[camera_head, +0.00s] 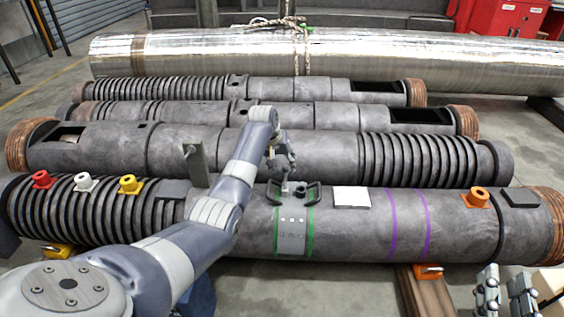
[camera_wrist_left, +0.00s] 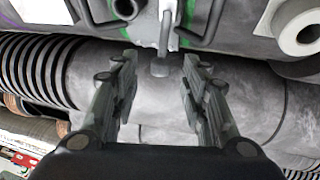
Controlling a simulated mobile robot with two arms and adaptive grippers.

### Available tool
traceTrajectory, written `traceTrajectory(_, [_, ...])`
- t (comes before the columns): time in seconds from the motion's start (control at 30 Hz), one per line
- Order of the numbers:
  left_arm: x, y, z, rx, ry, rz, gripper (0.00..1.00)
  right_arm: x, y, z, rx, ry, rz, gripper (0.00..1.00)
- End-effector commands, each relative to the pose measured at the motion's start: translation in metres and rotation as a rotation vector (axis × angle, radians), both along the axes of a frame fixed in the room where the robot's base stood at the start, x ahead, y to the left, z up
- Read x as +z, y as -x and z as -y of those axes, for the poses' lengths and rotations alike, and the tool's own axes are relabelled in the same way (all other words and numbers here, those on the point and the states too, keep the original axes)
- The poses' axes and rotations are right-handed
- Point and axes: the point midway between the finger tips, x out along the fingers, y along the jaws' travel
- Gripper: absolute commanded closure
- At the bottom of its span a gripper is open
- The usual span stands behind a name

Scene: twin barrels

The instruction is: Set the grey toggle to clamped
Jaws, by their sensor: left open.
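The grey toggle is a small lever on a dark bracket (camera_head: 271,196) on top of the nearest barrel (camera_head: 345,225), above a steel strip between green bands. In the left wrist view the toggle (camera_wrist_left: 165,35) is a thin grey bar ending in a small block. My left gripper (camera_head: 283,165) hangs just behind and above the bracket. In its wrist view the left gripper (camera_wrist_left: 160,60) is open, and the bar's end shows between its fingertips; contact cannot be told. My right gripper (camera_head: 505,290) is at the lower right, fingers apart and empty, far from the toggle.
Red (camera_head: 41,180), white (camera_head: 84,182) and yellow (camera_head: 128,184) fittings sit on the barrel's ribbed left end. An upright grey plate (camera_head: 195,165) stands left of my left forearm. More barrels lie behind.

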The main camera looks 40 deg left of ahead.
Motion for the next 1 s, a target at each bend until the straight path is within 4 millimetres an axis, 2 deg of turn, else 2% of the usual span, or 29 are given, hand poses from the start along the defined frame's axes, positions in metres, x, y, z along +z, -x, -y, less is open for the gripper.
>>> traceTrajectory(0.43, [0.007, 0.004, 0.000, 0.000, -0.001, 0.000, 0.59, 0.000, 0.000, 0.000, 0.000, 0.000, 0.000, 0.70])
traceTrajectory(0.47, [0.007, 0.004, 0.000, 0.000, -0.001, 0.000, 0.61, 0.000, 0.000, 0.000, 0.000, 0.000, 0.000, 0.70])
traceTrajectory(0.63, [-0.001, 0.004, 0.003, -0.018, -0.039, 0.027, 1.00, 0.000, 0.000, 0.000, 0.000, 0.000, 0.000, 0.70])
traceTrajectory(0.67, [-0.003, 0.003, 0.004, -0.027, -0.058, 0.043, 1.00, 0.000, 0.000, 0.000, 0.000, 0.000, 0.000, 0.70])
traceTrajectory(0.77, [-0.015, 0.004, 0.017, -0.079, -0.143, 0.119, 1.00, 0.000, 0.000, 0.000, 0.000, 0.000, 0.000, 0.70])
traceTrajectory(0.87, [-0.022, 0.008, 0.040, -0.154, -0.236, 0.227, 1.00, 0.000, 0.000, 0.000, 0.000, 0.000, 0.000, 0.70])
traceTrajectory(1.0, [-0.022, 0.023, 0.089, -0.273, -0.332, 0.397, 1.00, 0.000, 0.000, 0.000, 0.000, 0.000, 0.000, 0.70])
